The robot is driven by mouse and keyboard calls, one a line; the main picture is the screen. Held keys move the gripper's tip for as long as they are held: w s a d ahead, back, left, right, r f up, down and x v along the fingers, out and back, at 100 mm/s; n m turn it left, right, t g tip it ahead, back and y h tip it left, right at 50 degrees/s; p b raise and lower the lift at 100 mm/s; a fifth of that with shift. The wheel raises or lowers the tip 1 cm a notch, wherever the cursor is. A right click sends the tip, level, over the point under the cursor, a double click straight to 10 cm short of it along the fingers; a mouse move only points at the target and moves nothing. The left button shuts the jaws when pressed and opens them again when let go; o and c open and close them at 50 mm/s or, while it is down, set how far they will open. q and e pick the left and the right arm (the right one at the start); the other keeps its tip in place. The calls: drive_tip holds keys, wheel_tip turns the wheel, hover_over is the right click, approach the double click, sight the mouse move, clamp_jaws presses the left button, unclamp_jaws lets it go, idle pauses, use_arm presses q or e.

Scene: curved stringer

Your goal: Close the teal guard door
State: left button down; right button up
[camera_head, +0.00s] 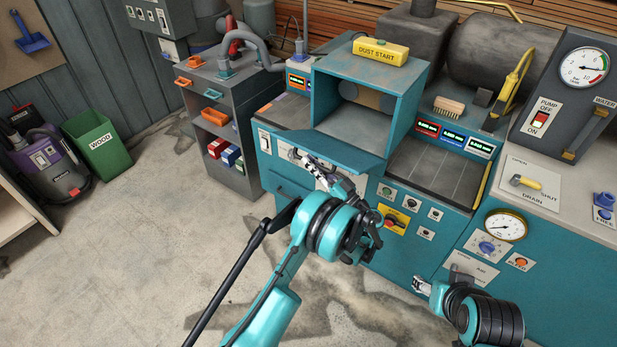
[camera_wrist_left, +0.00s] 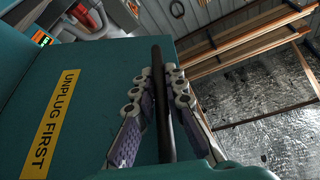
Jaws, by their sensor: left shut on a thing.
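The teal guard door (camera_head: 335,150) hangs open from the bottom edge of the teal box-shaped hood, sloping out and down. The hood's inside shows. My left gripper (camera_head: 303,160) is at the door's outer edge, shut on its dark bar handle. In the left wrist view the dark handle (camera_wrist_left: 162,100) runs between the two fingers of my left gripper (camera_wrist_left: 160,95). A teal panel (camera_wrist_left: 85,90) fills the left of that view. My right gripper (camera_head: 420,287) is low at the right, in front of the teal cabinet and away from the door; its fingers are too small to judge.
A yellow DUST START block (camera_head: 380,50) sits on the hood. A dark tiled bed (camera_head: 435,172) lies right of it. A grey drawer cabinet (camera_head: 222,125) stands left, with a green WOOD bin (camera_head: 97,146) farther left. The floor between is clear.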

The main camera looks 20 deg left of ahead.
use_arm(q)
drive_tip(key=w+r+m+h+p, duration=0.1)
drive_tip(key=w+r+m, duration=0.1)
drive_tip(key=r, duration=0.1)
drive_tip(key=w+d+r+m+t+h+p, duration=0.1)
drive_tip(key=r+m, duration=0.2)
drive_tip(key=w+d+r+m+t+p, duration=0.1)
drive_tip(key=w+r+m, duration=0.1)
drive_tip(key=r, duration=0.1)
drive_tip(key=shift+w+r+m+h+p, duration=0.3)
drive_tip(key=shift+w+r+h+p, duration=0.05)
drive_tip(key=shift+h+p, duration=0.05)
drive_tip(key=w+d+r+m+h+p, duration=0.2)
drive_tip(key=w+d+r+m+p, duration=0.1)
drive_tip(key=w+m, duration=0.4)
drive_tip(key=w+d+r, duration=0.1)
drive_tip(key=w+r, duration=0.1)
drive_tip(key=w, duration=0.1)
drive_tip(key=shift+w+h, duration=0.25)
drive_tip(key=shift+h, duration=0.15)
drive_tip(key=shift+r, duration=0.15)
drive_tip(key=c, duration=1.6)
unclamp_jaws()
drive_tip(key=shift+w, duration=0.1)
drive_tip(key=shift+o, duration=0.2)
drive_tip(key=shift+w, duration=0.1)
